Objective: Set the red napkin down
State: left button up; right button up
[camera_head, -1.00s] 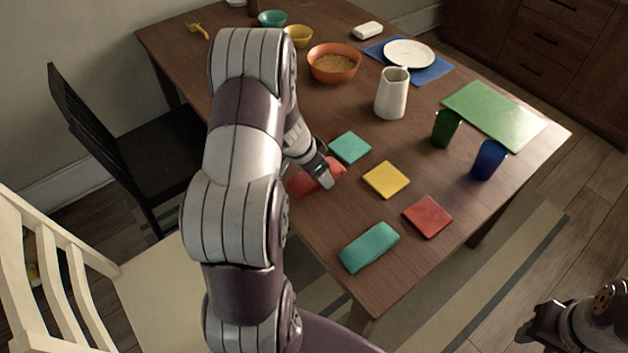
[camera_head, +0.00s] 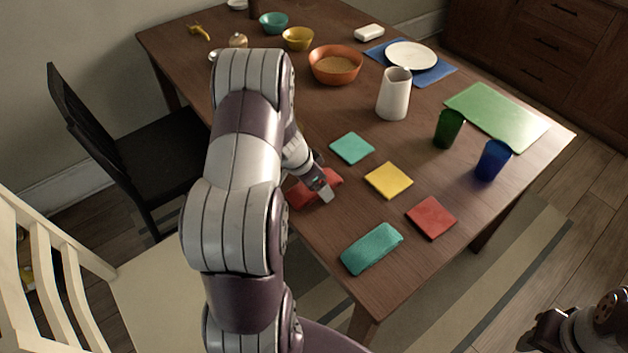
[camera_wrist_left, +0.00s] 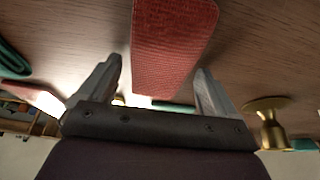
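The red folded napkin (camera_head: 301,195) lies on the near left part of the wooden table, partly hidden by my left gripper (camera_head: 324,194). In the left wrist view the napkin (camera_wrist_left: 172,50) lies lengthwise between the two spread fingers, with a narrow gap at each side near its end. My left gripper is open around it, low at the table. My right gripper (camera_head: 543,330) is at the lower right, away from the table; its fingers are too dark to judge.
A teal square (camera_head: 352,148), yellow square (camera_head: 388,180), red square (camera_head: 431,217) and teal folded napkin (camera_head: 372,248) lie to the right. A white pitcher (camera_head: 394,95), green cup (camera_head: 449,129) and blue cup (camera_head: 492,160) stand beyond. Chairs line the left side.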

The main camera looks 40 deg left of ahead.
pick_arm(q)
jog(key=shift+r, duration=0.2)
jog(key=p+v, duration=0.6)
jog(key=v, duration=0.6)
jog(key=w+d+r+n+t+y, duration=0.1)
jog(key=w+d+r+y, duration=0.1)
jog(key=w+d+r, duration=0.25)
jog(key=s+d+r+n+g, duration=0.1)
jog(key=s+d+g, duration=0.3)
jog(key=s+d, duration=0.9)
jog(key=shift+s+d+r+n+h, duration=0.2)
jog(key=shift+d+n+h, duration=0.25)
jog(key=shift+d, duration=0.3)
